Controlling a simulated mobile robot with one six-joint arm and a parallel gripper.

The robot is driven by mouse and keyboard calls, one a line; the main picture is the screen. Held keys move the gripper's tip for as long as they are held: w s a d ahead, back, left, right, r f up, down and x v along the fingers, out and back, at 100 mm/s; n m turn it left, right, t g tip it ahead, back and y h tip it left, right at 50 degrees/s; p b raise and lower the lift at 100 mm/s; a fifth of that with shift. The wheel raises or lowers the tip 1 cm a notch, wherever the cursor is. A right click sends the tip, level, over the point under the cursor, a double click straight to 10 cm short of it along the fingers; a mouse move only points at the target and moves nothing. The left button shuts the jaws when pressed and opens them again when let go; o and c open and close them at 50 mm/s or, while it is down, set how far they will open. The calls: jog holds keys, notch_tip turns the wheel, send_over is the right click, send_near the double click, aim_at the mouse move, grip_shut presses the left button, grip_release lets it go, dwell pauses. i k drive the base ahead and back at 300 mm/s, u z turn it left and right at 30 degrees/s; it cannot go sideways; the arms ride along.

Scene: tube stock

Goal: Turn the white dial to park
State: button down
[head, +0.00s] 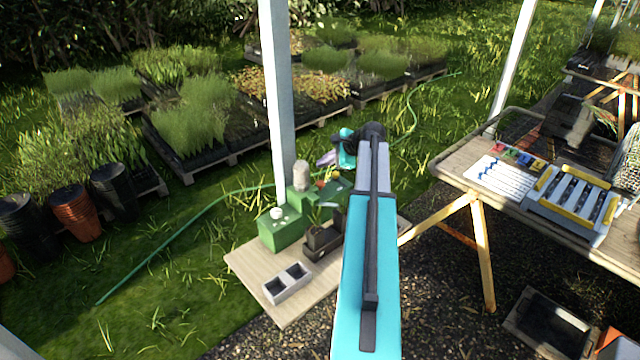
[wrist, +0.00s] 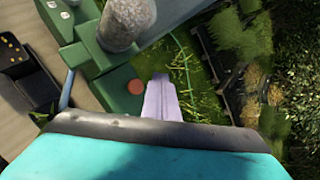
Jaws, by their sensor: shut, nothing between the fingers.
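The white dial (head: 277,213) sits on top of the left green box (head: 280,236) on the low wooden board. Small light marks show near it; where it points is too small to read. In the wrist view the dial cannot be made out clearly. My gripper (head: 326,159) is above and behind the green boxes, to the right of the dial and apart from it. In the wrist view its lavender fingers (wrist: 160,97) are together and empty, beside a red-orange round button (wrist: 135,87) on a green box.
A grey cylinder (head: 302,176) stands on the green unit between dial and gripper. A dark box (head: 322,238) and a grey two-hole block (head: 287,283) are on the board (head: 252,272). A white post (head: 277,100) rises behind. A wooden table (head: 452,165) stands right.

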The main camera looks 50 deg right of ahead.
aim_at(276, 213)
jog(key=k, duration=1)
